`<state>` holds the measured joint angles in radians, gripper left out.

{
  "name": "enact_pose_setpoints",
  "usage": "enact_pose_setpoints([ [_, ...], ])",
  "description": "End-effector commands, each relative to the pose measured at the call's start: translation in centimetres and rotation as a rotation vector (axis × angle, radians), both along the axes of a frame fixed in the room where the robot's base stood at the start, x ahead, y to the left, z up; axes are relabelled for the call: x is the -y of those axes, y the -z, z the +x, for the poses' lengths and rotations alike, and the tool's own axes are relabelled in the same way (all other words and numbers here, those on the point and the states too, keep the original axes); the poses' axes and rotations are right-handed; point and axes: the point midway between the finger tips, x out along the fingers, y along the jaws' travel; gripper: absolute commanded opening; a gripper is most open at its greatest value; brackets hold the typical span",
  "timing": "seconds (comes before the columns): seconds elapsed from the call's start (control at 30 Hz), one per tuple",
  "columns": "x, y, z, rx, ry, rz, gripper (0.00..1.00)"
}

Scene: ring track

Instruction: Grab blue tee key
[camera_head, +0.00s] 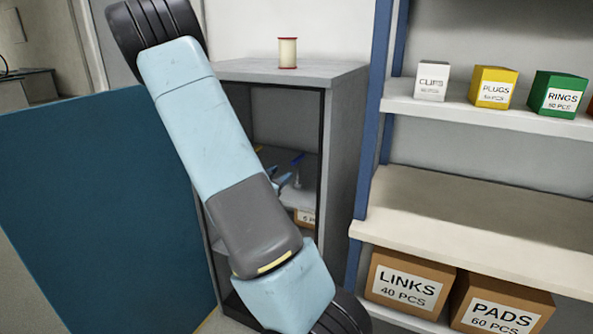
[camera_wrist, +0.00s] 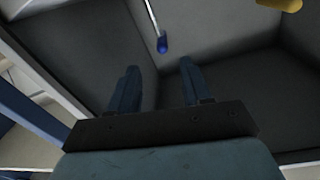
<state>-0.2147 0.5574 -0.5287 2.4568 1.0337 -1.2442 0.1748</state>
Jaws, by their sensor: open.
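The blue tee key (camera_head: 298,159) is inside the open grey cabinet, its blue handle showing just right of my gripper in the head view. In the wrist view the blue tee key (camera_wrist: 162,45) shows as a blue end on a thin metal shaft, just beyond and between the fingertips. My gripper (camera_head: 284,179) is inside the cabinet opening, partly hidden by my arm. In the wrist view my gripper (camera_wrist: 159,67) has its two fingers apart with nothing between them.
The grey cabinet (camera_head: 343,150) closely surrounds my gripper. A yellow handle (camera_wrist: 283,4) is at the wrist view's upper right. A labelled box (camera_head: 305,218) sits lower inside. A spool (camera_head: 287,53) stands on top. Shelves (camera_head: 460,215) with boxes are at right; a blue panel (camera_head: 95,210) is at left.

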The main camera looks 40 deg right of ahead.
Motion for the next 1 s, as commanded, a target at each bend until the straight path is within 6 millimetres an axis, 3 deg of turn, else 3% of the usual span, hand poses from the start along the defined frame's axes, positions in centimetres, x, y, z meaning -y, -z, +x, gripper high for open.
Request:
enact_pose_setpoints([
  [0.33, 5.6, 0.0, 1.8, 0.001, 0.001, 0.001, 0.49],
  [0.77, 8.1, -0.1, 2.8, 0.001, -0.001, 0.002, 0.49],
  [1.0, 11.2, -0.1, 3.8, 0.0, -0.001, 0.002, 0.49],
])
